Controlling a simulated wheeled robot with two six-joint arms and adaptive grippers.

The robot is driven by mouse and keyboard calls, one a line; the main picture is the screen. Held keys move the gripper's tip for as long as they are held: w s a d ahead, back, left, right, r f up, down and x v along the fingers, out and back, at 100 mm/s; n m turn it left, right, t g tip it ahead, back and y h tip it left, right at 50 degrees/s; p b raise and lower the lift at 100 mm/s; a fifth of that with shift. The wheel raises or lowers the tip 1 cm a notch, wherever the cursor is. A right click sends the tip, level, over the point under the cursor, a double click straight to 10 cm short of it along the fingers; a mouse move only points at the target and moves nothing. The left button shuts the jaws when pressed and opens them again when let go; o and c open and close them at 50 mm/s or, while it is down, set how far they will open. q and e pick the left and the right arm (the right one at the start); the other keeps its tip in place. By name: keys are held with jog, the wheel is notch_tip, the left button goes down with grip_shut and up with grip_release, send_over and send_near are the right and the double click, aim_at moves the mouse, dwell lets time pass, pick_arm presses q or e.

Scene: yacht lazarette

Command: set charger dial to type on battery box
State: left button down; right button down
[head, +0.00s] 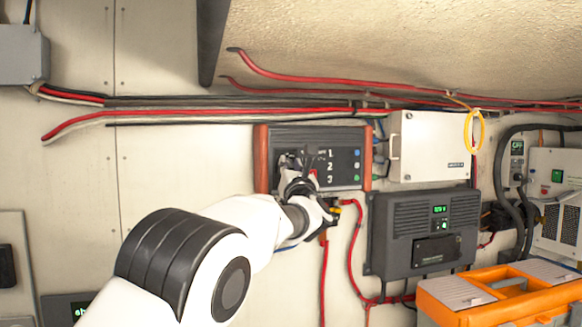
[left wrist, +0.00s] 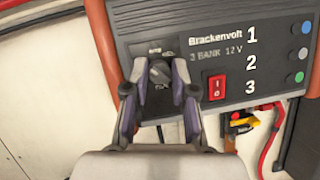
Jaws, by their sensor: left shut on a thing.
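The charger (head: 341,182) is a dark grey panel with orange end caps, fixed to the wall in the middle of the head view. In the left wrist view its face (left wrist: 222,22) reads "Brackenvolt 3 BANK 12 V", with the numbers 1, 2, 3 and a red rocker switch (left wrist: 216,87). A dark round dial (left wrist: 160,71) sits at the left of that face. My left gripper (left wrist: 160,92) is shut on the dial, one finger on each side. The fingers hide part of the dial, and its setting is too small to read. My right gripper is not in view.
A pale box (head: 432,146) is mounted right of the charger, and a dark unit with a green display (head: 425,230) hangs below it. Red cables (head: 356,262) run below the charger. An orange toolbox (head: 500,295) stands at lower right.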

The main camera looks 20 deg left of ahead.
pick_arm(q)
jog(key=shift+a+f+m+h+b, duration=0.15)
jog(key=shift+m+h+b, duration=0.9)
jog(key=shift+m, duration=0.85)
jog(key=shift+m+h, duration=0.55)
jog(key=shift+m, duration=0.65)
jog(key=shift+r+m+h, duration=0.35)
jog(key=shift+m+h, duration=0.25)
jog(key=shift+m, duration=0.6)
jog(key=shift+r+m+h+p, duration=0.15)
jog(key=shift+m+h+p, duration=0.3)
jog(key=shift+m, duration=0.55)
jog(key=m+p, duration=0.2)
jog(key=m+g+h+p, duration=0.1)
jog(key=m+p, duration=0.2)
jog(key=shift+r+m+g+p, duration=0.3)
jog(key=shift+m+g+p, duration=0.1)
jog(key=shift+m+g+h+p, duration=0.25)
jog(key=shift+m+g+p, duration=0.2)
jog(key=shift+m, duration=0.25)
jog(key=shift+a+f+m+g, duration=0.1)
jog(key=shift+m+g, duration=0.35)
jog(key=shift+m, duration=0.65)
